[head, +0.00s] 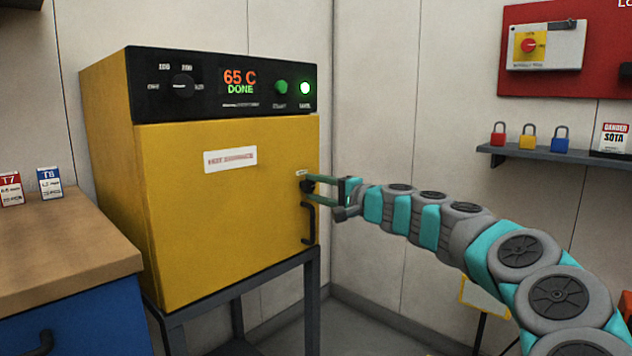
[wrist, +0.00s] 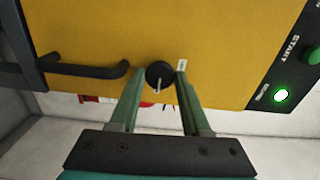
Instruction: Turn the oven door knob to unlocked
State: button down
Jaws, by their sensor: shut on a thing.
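The yellow oven (head: 235,215) stands on a dark stand, its door shut. The black round door knob (wrist: 159,75) is near the door's right edge, above the black door handle (head: 308,224). My gripper (head: 308,190) reaches in from the right, and its two green fingers are shut on the knob, one on each side. In the wrist view my gripper (wrist: 160,85) has the knob between its fingertips. A pale pointer line on the knob points toward my gripper's palm. A small white label (wrist: 182,65) sits beside the knob; its text is too small to read.
The oven's control panel (head: 220,85) reads 65 C DONE, with a lit green lamp. A wooden-topped bench (head: 60,240) is at the left. A shelf (head: 555,158) with padlocks and a red board (head: 590,80) are on the right wall.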

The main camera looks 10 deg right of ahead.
jog(key=shift+m, duration=0.4)
jog(key=shift+c, duration=1.9)
grip_release()
jog(key=v, duration=0.7)
jog(key=shift+s+d, duration=0.25)
jog(key=shift+s, duration=0.05)
